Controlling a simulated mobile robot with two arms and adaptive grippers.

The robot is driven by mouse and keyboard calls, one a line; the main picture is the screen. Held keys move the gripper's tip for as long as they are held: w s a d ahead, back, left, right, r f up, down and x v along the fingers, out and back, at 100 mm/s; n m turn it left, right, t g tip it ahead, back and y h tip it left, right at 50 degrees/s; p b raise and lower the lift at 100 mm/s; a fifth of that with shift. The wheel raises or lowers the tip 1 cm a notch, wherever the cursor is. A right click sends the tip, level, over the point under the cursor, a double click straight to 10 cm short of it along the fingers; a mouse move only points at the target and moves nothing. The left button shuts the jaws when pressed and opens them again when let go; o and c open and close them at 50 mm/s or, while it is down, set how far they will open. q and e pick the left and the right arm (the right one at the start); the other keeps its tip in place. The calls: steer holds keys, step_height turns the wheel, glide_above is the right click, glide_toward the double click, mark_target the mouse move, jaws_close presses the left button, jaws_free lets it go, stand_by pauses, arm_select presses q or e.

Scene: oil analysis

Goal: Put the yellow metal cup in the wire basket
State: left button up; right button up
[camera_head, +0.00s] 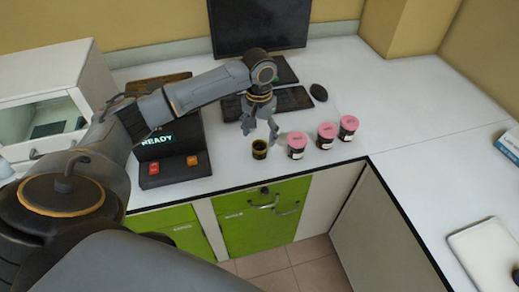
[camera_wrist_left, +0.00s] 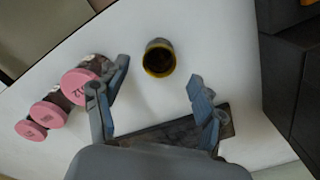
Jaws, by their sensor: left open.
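The yellow metal cup (camera_head: 260,149) stands upright on the white counter near its front edge, left of the pink-lidded jars. In the left wrist view the cup (camera_wrist_left: 159,58) shows its yellow rim and dark inside. It lies ahead of my left gripper's fingertips, roughly in line with the gap between them. My left gripper (camera_head: 259,128) is open and empty, pointing down above the counter just behind the cup; its fingers also show in the left wrist view (camera_wrist_left: 157,75). No wire basket is in view. My right gripper is not in view.
Several pink-lidded jars (camera_head: 297,145) stand right of the cup; one is close to my left finger. A black device (camera_head: 170,155) reading READY stands left. A keyboard (camera_head: 282,101) and mouse (camera_head: 318,92) lie behind. The counter at right (camera_head: 420,100) is largely clear.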

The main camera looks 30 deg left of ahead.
mark_target(260, 146)
arm_select(q)
steer(key=shift+f, duration=0.55)
step_height(260, 146, down, 5)
steer(key=shift+w+f+p, duration=0.1)
steer(key=shift+w+p, duration=0.05)
steer(key=shift+p, duration=0.65)
steer(key=c, duration=1.4)
